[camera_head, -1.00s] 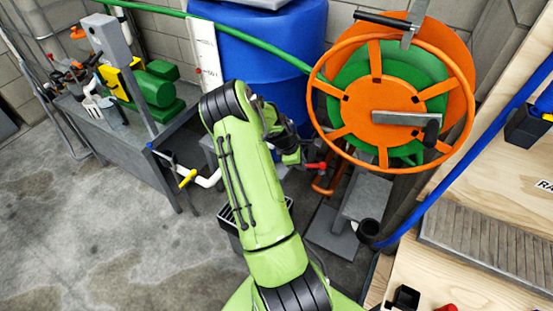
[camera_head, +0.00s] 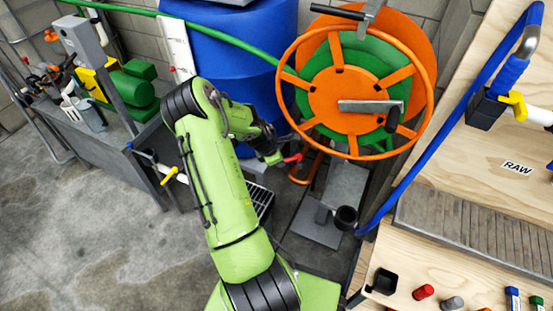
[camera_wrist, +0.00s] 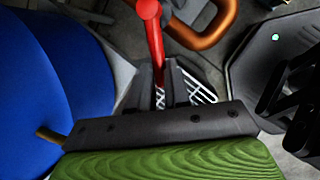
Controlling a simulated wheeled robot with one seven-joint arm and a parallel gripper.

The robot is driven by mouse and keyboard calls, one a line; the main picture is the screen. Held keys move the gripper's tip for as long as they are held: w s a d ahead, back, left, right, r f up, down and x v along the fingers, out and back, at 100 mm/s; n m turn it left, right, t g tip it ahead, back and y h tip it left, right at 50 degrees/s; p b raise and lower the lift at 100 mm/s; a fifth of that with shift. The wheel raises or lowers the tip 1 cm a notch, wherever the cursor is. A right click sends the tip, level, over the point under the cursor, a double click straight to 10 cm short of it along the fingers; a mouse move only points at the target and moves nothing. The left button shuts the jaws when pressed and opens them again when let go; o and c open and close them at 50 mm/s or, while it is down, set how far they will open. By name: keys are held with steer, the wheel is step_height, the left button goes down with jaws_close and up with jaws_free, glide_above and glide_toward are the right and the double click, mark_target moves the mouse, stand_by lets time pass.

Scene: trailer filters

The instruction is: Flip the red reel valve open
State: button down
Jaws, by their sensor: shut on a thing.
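The red valve handle (camera_head: 292,158) is small in the head view, just below the hose reel (camera_head: 322,92), which has an orange rim and green drum. My gripper (camera_head: 275,158) is at the handle's left end. In the wrist view the red handle (camera_wrist: 155,45) runs from a round red hub at the top down between the dark fingers of my gripper (camera_wrist: 164,82). The fingers are shut on its free end. The valve body is mostly hidden; a copper-coloured pipe (camera_wrist: 208,38) curves beside the hub.
A blue barrel (camera_head: 235,50) stands behind my arm, and its side is close in the wrist view. A grey workbench (camera_head: 105,155) is at left. A wooden panel with a blue hose (camera_head: 425,150) is at right. Concrete floor is open at lower left.

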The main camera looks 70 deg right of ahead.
steer(key=c, duration=1.1)
jaws_free()
steer(key=p+v, duration=0.4)
steer(key=v, duration=1.2)
steer(key=shift+p, duration=0.4)
steer(key=shift+f, duration=0.1)
